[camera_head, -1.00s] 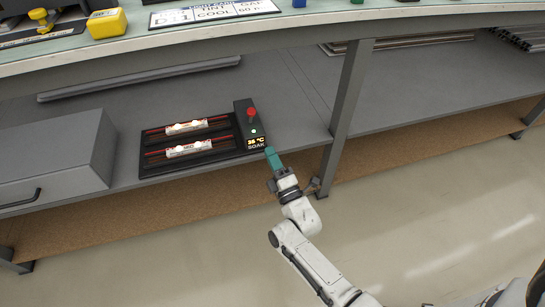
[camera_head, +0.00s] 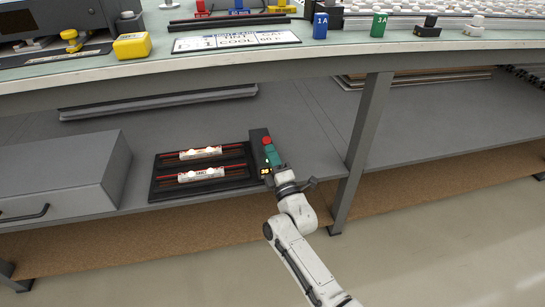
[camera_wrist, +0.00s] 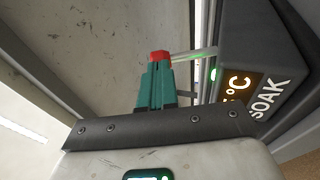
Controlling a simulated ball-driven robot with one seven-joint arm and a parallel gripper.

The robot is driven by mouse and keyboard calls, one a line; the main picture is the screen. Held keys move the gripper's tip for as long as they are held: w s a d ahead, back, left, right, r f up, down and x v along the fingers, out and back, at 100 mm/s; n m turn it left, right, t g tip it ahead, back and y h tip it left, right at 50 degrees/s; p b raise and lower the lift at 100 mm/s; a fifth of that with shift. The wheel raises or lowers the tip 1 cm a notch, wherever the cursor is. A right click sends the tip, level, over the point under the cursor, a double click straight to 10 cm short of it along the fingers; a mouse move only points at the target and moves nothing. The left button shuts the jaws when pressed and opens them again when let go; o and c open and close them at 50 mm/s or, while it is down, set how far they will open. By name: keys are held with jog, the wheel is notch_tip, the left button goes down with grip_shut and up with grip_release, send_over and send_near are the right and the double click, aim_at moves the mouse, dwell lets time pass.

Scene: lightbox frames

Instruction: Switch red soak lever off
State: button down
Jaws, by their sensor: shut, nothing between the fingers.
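The red soak lever knob (camera_head: 267,141) sits on the dark SOAK control box (camera_head: 257,147) on the lower shelf. In the wrist view the red knob (camera_wrist: 159,56) is at the end of a pale stem (camera_wrist: 193,53) that comes out of the SOAK box (camera_wrist: 262,62). A green light (camera_wrist: 213,74) glows beside the stem. My gripper (camera_head: 271,154) has teal fingers, which are shut and empty. In the wrist view the fingertips (camera_wrist: 157,69) are right at the knob and overlap its lower edge; I cannot tell whether they touch. My gripper hides most of the box's display in the head view.
A black rack (camera_head: 207,183) with two white labelled pieces adjoins the box on its left. A grey drawer unit (camera_head: 55,172) stands further left. A table leg (camera_head: 361,150) is close to the right, and the worktop edge (camera_head: 230,74) runs above.

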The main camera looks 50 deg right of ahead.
aim_at(270, 140)
jog(key=shift+r+p, duration=0.15)
jog(key=shift+p, duration=0.2)
